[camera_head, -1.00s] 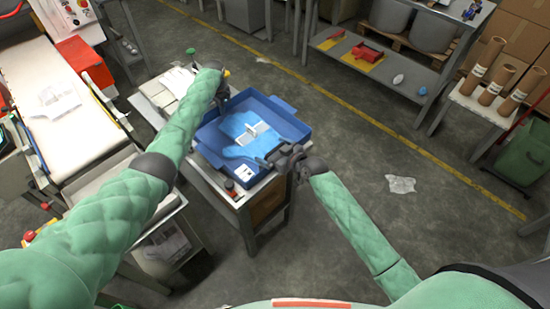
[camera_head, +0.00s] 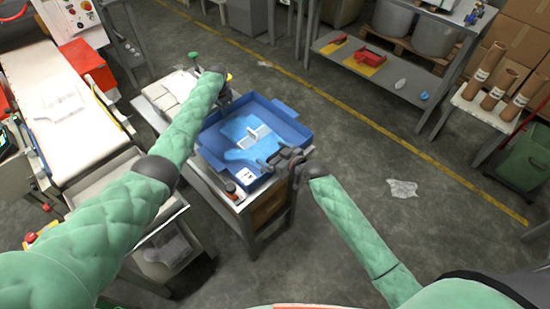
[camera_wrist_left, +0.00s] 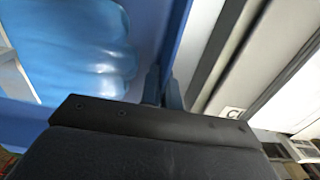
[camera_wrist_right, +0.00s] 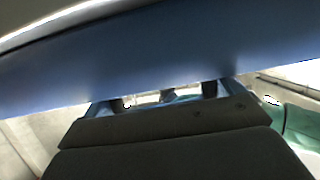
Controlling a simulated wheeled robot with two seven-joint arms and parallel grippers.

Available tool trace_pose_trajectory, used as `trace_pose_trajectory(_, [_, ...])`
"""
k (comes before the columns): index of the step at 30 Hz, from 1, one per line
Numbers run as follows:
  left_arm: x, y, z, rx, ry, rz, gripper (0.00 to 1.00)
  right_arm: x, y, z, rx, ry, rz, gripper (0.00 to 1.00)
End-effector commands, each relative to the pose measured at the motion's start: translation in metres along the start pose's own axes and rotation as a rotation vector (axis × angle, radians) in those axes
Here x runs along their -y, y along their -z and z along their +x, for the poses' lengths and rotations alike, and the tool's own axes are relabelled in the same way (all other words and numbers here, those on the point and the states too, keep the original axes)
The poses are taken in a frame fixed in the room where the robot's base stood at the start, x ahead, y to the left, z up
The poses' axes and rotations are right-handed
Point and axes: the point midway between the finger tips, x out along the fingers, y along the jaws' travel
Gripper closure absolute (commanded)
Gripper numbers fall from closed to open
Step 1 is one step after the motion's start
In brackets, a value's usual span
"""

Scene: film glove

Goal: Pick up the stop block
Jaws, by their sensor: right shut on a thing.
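The blue tray (camera_head: 303,133) sits on the bench. A light blue film glove (camera_head: 238,132) lies in it; a pale upright piece (camera_head: 254,133) stands there too. I cannot tell which thing is the stop block. My left gripper (camera_head: 226,98) is at the tray's far left wall; in the left wrist view its fingers (camera_wrist_left: 162,88) are close together beside the blue wall. My right gripper (camera_head: 268,161) is at the near right wall. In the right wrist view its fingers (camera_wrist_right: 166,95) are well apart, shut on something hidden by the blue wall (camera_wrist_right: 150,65).
A small dark item with red (camera_head: 231,188) lies on the bench (camera_head: 222,204) in front of the tray. A conveyor (camera_head: 60,100) is at the left. A shelf (camera_head: 370,62) with a red tool (camera_head: 369,57) stands at the back right.

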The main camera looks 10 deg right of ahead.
Motion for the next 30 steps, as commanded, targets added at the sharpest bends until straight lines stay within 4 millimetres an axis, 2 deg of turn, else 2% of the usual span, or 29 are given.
trace_pose_trajectory(5, [0.0,0.0,0.0,0.0,0.0,0.0,1.0,-0.001,0.015,-0.004,-0.004,0.0,-0.003,0.78])
trace_pose_trajectory(18, [0.0,0.0,0.0,0.0,0.0,0.0,1.0,-0.001,0.078,-0.028,-0.006,-0.001,-0.002,0.78])
trace_pose_trajectory(24, [0.0,0.0,0.0,0.0,0.0,0.0,1.0,0.0,0.093,-0.034,-0.005,-0.001,-0.001,0.78])
trace_pose_trajectory(30, [0.0,0.0,0.0,0.001,-0.001,0.0,1.0,0.0,0.096,-0.035,-0.004,-0.001,-0.001,0.78])
